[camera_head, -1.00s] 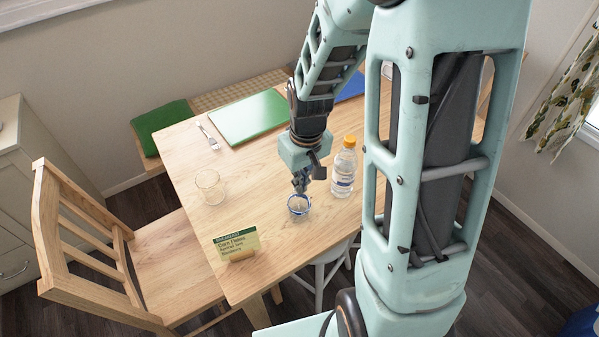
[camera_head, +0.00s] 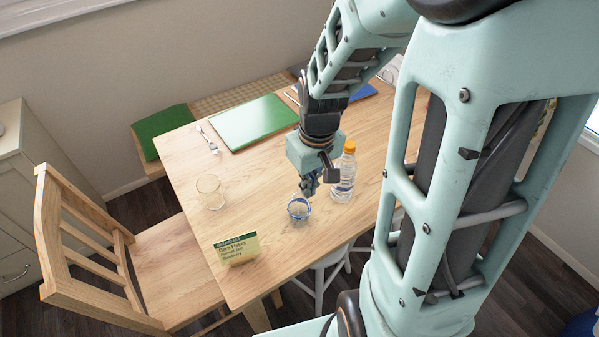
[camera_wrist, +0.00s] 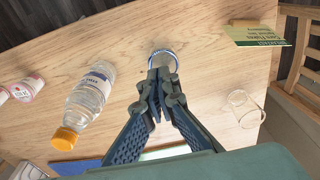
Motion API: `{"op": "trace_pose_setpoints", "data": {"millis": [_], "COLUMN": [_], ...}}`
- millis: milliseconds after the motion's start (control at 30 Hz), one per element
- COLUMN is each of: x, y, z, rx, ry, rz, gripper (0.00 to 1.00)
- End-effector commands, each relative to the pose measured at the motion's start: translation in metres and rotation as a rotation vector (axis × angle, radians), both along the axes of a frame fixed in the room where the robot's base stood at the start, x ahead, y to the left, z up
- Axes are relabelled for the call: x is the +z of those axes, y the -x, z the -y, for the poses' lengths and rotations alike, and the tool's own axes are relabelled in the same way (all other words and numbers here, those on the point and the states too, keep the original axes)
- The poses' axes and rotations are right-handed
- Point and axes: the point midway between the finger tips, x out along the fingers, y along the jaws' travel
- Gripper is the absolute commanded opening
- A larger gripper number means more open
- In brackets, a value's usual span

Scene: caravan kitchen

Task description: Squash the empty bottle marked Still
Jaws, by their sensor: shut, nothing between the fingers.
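A clear bottle with an orange cap (camera_head: 345,182) stands upright on the table; it also shows in the wrist view (camera_wrist: 92,95), with a blue and white label whose words I cannot read. Beside it sits a low, clear thing with a blue band (camera_head: 298,210), also in the wrist view (camera_wrist: 163,55). It looks like a flattened bottle, but I cannot tell for sure, and no Still mark is legible. My gripper (camera_head: 308,187) is shut and empty just above this low thing, and its fingers partly cover it in the wrist view.
A blue mat (camera_head: 362,93) lies at the back. Red-marked cups (camera_wrist: 28,89) show at the wrist view's left. A wooden chair (camera_head: 85,240) stands left.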

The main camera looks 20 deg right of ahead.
Motion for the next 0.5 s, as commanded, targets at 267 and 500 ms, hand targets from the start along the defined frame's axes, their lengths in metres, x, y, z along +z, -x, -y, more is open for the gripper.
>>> {"op": "trace_pose_setpoints", "data": {"millis": [267,500], "x": [0.036,0.043], "y": [0.003,0.004], "z": [0.001,0.002], "rx": [0.0,0.0], "ry": [0.0,0.0], "rz": [0.002,0.0], "gripper": [0.0,0.0]}}
